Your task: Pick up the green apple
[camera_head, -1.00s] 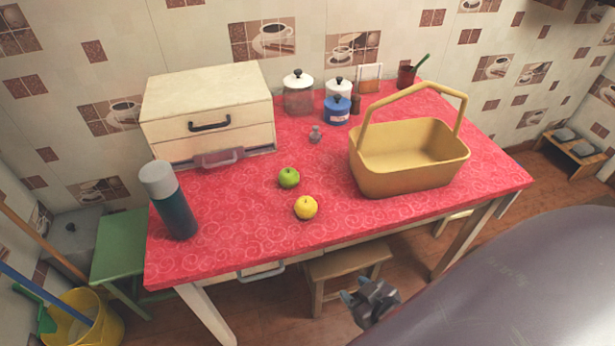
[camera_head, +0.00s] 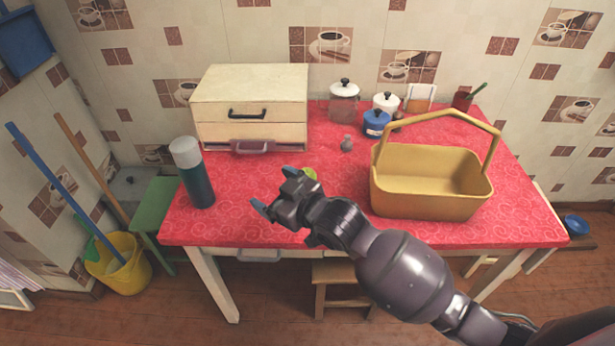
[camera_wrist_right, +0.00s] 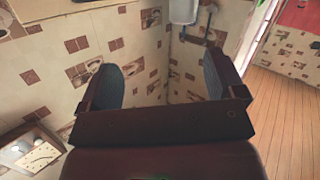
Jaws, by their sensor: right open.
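The green apple (camera_head: 310,174) lies on the red table and shows only as a small patch behind my right gripper. My right gripper (camera_head: 273,189) is open and empty, in front of the apple in the head view and pointing left. Its two fingers frame only wall and floor in the right wrist view (camera_wrist_right: 165,88); the apple does not show there. The yellow apple seen earlier is hidden behind my right arm. My left gripper is not in view.
A yellow basket (camera_head: 430,195) stands right on the red table (camera_head: 520,215). A dark flask (camera_head: 198,185) stands at the left, a cream drawer box (camera_head: 250,100) behind. Canisters (camera_head: 377,122) stand at the back. A stool (camera_head: 340,278) is below.

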